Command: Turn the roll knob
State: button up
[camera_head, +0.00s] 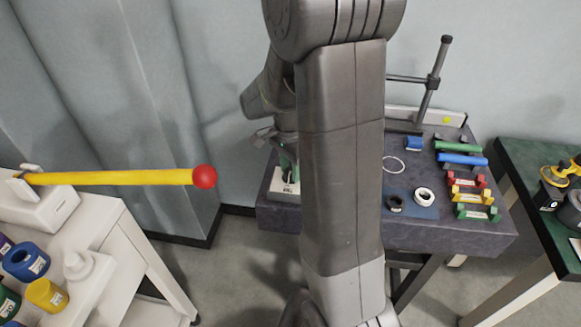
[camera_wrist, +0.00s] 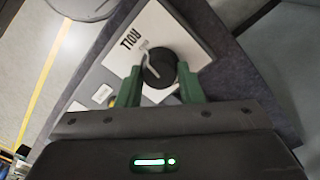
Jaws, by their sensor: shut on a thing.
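The roll knob (camera_wrist: 159,66) is a round black knob on a white plate (camera_wrist: 186,28) with dark "ROLL" lettering, seen turned in the wrist view. A light pointer mark shows beside the knob. My gripper (camera_wrist: 160,75) has its two green fingers on either side of the knob, shut on it. In the head view my gripper (camera_head: 288,160) reaches down to a pale labelled box (camera_head: 285,188) at the left edge of the dark table. The knob is hidden there behind my gripper and arm.
The dark table (camera_head: 480,232) holds a blue mat with rings, coloured blocks, blue and green cylinders and a stand (camera_head: 432,82). A yellow rod with a red ball (camera_head: 204,176) juts from a white bench at left. A green-topped table (camera_head: 520,165) stands at right.

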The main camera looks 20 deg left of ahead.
aim_at(289, 169)
jog(key=o, duration=1)
jog(key=shift+c, duration=0.2)
jog(key=shift+r, duration=0.1)
notch_tip(289, 169, up, 14)
jog(key=shift+w+a, duration=0.15)
jog(key=shift+a, duration=0.15)
jog(key=shift+f, duration=0.25)
jog(key=f, duration=1.3)
jog(key=shift+d+f, duration=0.3)
jog(key=shift+f, duration=0.05)
jog(key=shift+r, duration=0.1)
